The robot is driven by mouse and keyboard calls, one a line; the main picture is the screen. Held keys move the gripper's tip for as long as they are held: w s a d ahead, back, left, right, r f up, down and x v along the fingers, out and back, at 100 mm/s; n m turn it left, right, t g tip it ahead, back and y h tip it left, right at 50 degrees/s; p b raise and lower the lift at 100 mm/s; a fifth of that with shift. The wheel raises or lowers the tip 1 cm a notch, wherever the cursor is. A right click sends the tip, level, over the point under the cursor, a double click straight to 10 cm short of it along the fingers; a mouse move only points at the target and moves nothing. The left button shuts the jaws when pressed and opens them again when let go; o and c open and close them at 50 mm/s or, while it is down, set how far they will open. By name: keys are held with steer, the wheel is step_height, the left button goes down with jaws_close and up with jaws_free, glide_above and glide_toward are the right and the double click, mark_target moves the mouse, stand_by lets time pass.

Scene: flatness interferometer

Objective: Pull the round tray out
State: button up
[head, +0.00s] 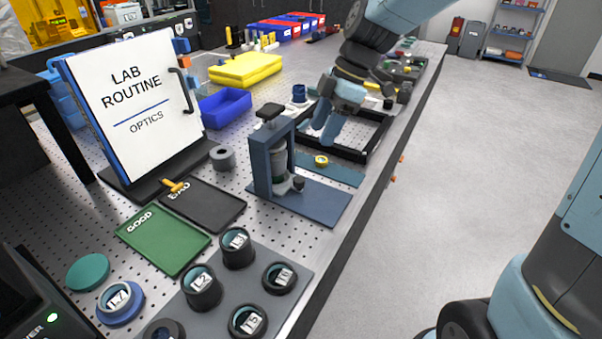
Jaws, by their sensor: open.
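A round blue holder (122,314) with a labelled ring-shaped optic (118,297) on it sits at the lower left, beside a dark instrument (22,300) with a green power light. A flat round teal disc (88,271) lies just behind it. I cannot tell for sure which of these is the round tray. The instrument is mostly cut off by the picture edge. My gripper (328,122) is open and points down over the black rectangular frame at the back of the bench, far from the round pieces. Nothing shows between its fingers.
A dark blue press-like stand (262,165) is between my gripper and the round pieces. Black lens cells stand on a grey mat (213,278) in front. A green GOOD tray (162,240), a black tray (215,207) and an upright LAB ROUTINE board (135,105) are nearby.

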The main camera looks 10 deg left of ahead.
mark_target(299, 178)
steer(key=x, duration=1.3)
steer(key=shift+f, duration=0.1)
jaws_close()
stand_by(0.4)
